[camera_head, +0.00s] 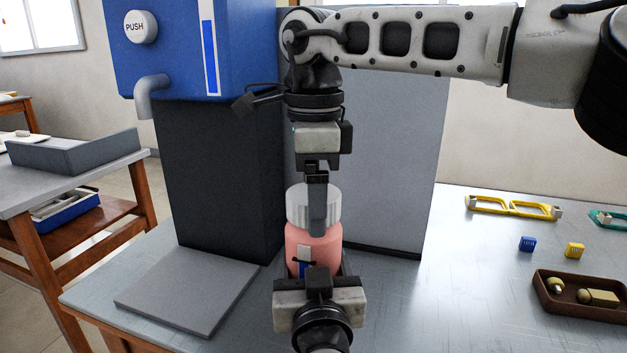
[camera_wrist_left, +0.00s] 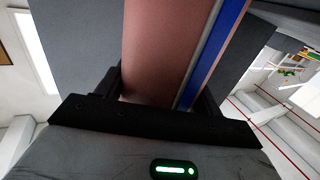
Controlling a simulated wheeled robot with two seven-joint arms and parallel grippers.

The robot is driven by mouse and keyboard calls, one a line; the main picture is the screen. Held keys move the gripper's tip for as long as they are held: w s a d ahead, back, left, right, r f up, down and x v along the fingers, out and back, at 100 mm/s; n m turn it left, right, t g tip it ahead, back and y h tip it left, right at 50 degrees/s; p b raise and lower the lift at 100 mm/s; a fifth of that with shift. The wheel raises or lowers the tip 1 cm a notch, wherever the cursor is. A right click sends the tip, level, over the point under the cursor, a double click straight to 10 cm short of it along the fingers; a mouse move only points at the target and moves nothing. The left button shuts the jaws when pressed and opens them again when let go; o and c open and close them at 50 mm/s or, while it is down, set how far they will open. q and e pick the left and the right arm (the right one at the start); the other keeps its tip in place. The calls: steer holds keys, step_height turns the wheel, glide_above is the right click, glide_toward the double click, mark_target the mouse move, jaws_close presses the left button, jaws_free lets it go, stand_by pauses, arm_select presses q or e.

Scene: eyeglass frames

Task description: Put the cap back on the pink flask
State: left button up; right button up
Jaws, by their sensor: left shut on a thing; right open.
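The pink flask (camera_head: 318,242) stands upright in the middle of the head view, its lower part partly hidden by my left gripper (camera_head: 320,272). My left gripper is shut on the flask; the left wrist view shows the pink body (camera_wrist_left: 158,50) with a blue and grey stripe between the fingers. The white ribbed cap (camera_head: 299,203) is upright at the top of the flask, and I cannot tell whether it is fully seated. My right gripper (camera_head: 318,228) points down at the cap, open, with a finger in front of it.
A blue dispenser (camera_head: 180,60) with a spout stands behind left, above a grey plate (camera_head: 185,295). The metal table between is clear.

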steer(key=c, duration=1)
steer(key=m, duration=0.8)
steer(key=shift+m, duration=0.4)
steer(key=o, duration=1.1)
steer(key=shift+o, duration=0.2)
step_height(320, 180, up, 12)
